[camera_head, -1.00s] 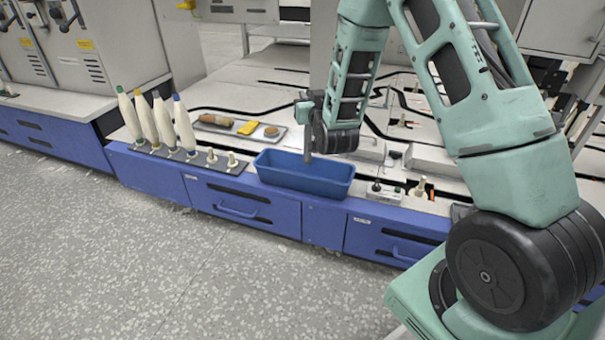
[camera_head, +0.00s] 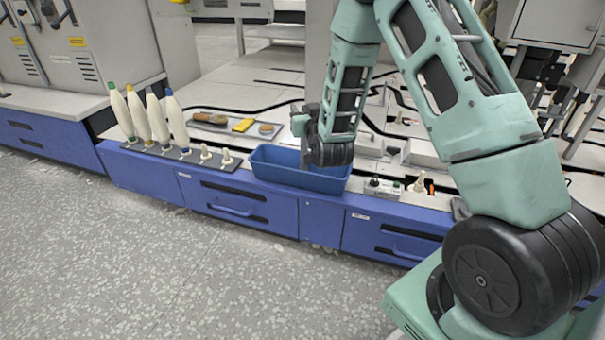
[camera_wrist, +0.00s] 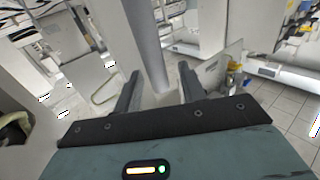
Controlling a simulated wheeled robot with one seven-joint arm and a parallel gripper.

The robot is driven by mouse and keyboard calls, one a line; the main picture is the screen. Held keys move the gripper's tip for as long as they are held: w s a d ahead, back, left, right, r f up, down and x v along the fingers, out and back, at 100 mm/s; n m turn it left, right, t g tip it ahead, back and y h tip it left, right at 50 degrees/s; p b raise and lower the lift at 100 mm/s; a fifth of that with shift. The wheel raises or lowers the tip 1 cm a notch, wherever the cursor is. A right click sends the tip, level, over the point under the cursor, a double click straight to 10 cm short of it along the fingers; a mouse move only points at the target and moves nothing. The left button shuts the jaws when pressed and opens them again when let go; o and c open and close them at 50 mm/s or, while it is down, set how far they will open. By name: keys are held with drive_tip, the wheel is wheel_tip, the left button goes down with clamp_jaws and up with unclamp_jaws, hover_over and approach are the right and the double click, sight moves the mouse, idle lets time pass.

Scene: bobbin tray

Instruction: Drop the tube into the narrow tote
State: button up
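The tube (camera_wrist: 148,45) is a plain grey cylinder. In the wrist view it stands slanted between my two fingers, and its far end runs out of the top of the picture. My gripper (camera_wrist: 160,80) has its fingers apart, one on each side of the tube; the contact itself is hard to see. In the head view my gripper (camera_head: 304,130) is over the narrow tote (camera_head: 275,172), a long blue open bin at the counter's front edge. My wrist hides part of the tote's inside, and most of the tube is hard to make out there.
Left of the tote, several white cones (camera_head: 158,118) and short pegs stand on a dark strip (camera_head: 185,158). A shallow tray (camera_head: 222,127) with yellow and brown pieces lies behind. A small control box (camera_head: 382,188) stands right of the tote. Blue drawers front the counter.

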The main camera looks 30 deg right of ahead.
drive_tip(key=p+v, duration=1.2)
drive_tip(key=v, duration=0.5)
drive_tip(key=shift+s, duration=0.15)
idle(0.6)
